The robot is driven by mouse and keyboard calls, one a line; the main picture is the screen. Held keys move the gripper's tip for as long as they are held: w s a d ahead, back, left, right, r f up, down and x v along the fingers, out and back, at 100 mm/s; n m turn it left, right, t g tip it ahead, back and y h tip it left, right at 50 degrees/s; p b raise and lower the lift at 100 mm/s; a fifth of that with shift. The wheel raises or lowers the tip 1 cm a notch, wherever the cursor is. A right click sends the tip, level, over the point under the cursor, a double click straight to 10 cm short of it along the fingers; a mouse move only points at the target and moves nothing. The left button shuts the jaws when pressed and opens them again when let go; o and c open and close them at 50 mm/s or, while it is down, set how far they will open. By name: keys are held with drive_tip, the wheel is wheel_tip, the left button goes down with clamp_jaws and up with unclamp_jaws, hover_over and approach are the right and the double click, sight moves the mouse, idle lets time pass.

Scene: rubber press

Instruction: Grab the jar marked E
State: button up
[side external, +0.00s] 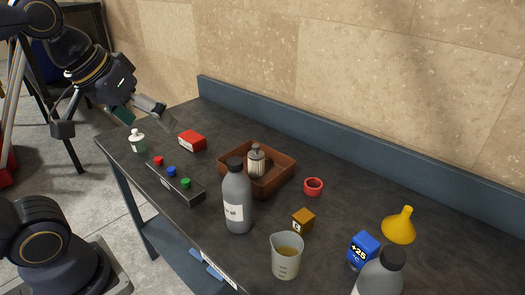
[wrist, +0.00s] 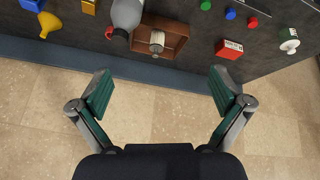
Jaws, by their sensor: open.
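No letter E can be read on any jar. A small jar with a white cap and green label (side external: 138,142) stands at the table's left end, and it also shows at the upper right of the wrist view (wrist: 289,40). A grey ribbed jar (side external: 256,162) stands in a brown tray (side external: 282,184); the wrist view shows this jar too (wrist: 157,40). My gripper (side external: 150,110) is open and empty, above the table's left end in the side view. In the wrist view its fingers (wrist: 160,92) are spread wide with nothing between them.
A grey bottle (side external: 237,200) and a beaker (side external: 286,258) stand near the front edge. A button box (side external: 175,182), red box (side external: 192,140), red ring (side external: 313,187), orange cube (side external: 303,220), blue box (side external: 363,250) and yellow funnel (side external: 399,226) are spread about. A raised ledge (side external: 330,142) runs along the wall.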

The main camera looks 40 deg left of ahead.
drive_tip(key=f+m, duration=0.1)
drive_tip(key=s+d+f+m, duration=0.1)
drive_tip(key=f, duration=0.1)
drive_tip(key=s+f+m, duration=0.1)
drive_tip(key=f, duration=0.1)
drive_tip(key=shift+d+f+m+h, duration=0.1)
drive_tip(key=shift+d+m+h, duration=0.2)
drive_tip(key=shift+d, duration=0.05)
drive_tip(key=c, duration=0.3)
